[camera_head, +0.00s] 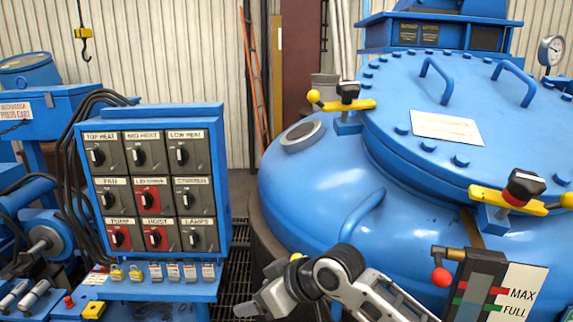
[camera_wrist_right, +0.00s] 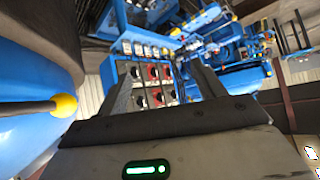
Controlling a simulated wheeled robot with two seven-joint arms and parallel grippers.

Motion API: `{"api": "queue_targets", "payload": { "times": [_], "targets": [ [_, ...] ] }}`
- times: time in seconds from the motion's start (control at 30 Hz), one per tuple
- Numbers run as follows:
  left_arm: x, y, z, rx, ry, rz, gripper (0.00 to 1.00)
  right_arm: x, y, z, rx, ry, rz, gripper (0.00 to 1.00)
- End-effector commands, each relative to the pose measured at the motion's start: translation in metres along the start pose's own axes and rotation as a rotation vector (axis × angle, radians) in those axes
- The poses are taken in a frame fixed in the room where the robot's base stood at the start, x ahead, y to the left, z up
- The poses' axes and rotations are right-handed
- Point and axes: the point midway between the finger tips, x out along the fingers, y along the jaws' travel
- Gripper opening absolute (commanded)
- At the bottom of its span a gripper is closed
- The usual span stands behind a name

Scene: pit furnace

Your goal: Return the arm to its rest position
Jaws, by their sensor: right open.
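My right arm reaches in from the bottom of the head view, in front of the blue furnace vessel (camera_head: 310,190). My right gripper (camera_head: 250,304) is low in the middle of that view, pointing left toward the switch panel (camera_head: 219,190). In the right wrist view my right gripper (camera_wrist_right: 164,88) shows two fingers spread apart with nothing between them. The switch panel (camera_wrist_right: 155,66) shows beyond the gap between the fingers. My left gripper is in neither view.
The round lid (camera_head: 390,100) has yellow-handled clamps, one (camera_head: 340,104) at its left edge. A yellow-knobbed lever (camera_wrist_right: 62,105) stands left of the gripper in the wrist view. A level gauge (camera_head: 478,285) is right of my arm. Floor grating (camera_head: 238,262) lies between panel and vessel.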

Motion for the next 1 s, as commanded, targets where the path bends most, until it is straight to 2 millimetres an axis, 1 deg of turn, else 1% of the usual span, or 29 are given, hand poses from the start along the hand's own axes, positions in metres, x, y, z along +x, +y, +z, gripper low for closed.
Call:
{"api": "queue_targets", "payload": {
  "times": [0.03,0.07,0.1,0.17,0.2,0.27,0.3,0.37,0.4,0.43,0.47,0.5,0.6,0.7,0.8,0.9,1.0],
  "targets": [
    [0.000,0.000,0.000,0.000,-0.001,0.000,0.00,0.010,-0.007,0.024,0.062,0.033,0.004,0.69],
    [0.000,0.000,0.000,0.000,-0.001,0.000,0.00,0.014,-0.009,0.036,0.094,0.055,0.016,0.69],
    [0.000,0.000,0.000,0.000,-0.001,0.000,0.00,0.018,-0.011,0.052,0.135,0.082,0.035,0.69],
    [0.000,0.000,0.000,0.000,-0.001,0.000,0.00,0.022,-0.013,0.078,0.197,0.117,0.071,0.69],
    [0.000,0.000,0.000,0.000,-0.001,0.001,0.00,0.023,-0.015,0.097,0.238,0.136,0.100,0.69],
    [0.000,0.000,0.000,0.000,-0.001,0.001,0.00,0.022,-0.017,0.126,0.294,0.159,0.148,0.69],
    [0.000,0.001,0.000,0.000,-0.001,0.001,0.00,0.020,-0.019,0.147,0.328,0.170,0.185,0.69],
    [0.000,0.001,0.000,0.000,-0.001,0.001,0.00,0.014,-0.023,0.180,0.378,0.180,0.243,0.69],
    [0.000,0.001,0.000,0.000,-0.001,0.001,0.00,0.009,-0.025,0.202,0.404,0.182,0.286,0.69],
    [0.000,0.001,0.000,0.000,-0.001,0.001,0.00,0.003,-0.028,0.219,0.421,0.180,0.318,0.69],
    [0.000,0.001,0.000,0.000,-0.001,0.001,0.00,-0.003,-0.031,0.236,0.437,0.176,0.350,0.69],
    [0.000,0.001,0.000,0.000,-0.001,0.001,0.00,-0.011,-0.035,0.258,0.453,0.169,0.392,0.69],
    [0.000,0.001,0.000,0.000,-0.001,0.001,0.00,-0.035,-0.047,0.305,0.471,0.142,0.485,0.69],
    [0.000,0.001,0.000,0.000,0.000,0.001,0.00,-0.056,-0.058,0.338,0.471,0.114,0.552,0.69],
    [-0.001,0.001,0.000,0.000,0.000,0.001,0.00,-0.070,-0.065,0.357,0.463,0.093,0.590,0.69],
    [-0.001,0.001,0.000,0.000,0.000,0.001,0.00,-0.077,-0.068,0.365,0.457,0.083,0.606,0.69],
    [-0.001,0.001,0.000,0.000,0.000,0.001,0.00,-0.077,-0.068,0.366,0.455,0.083,0.609,0.69]
  ]
}}
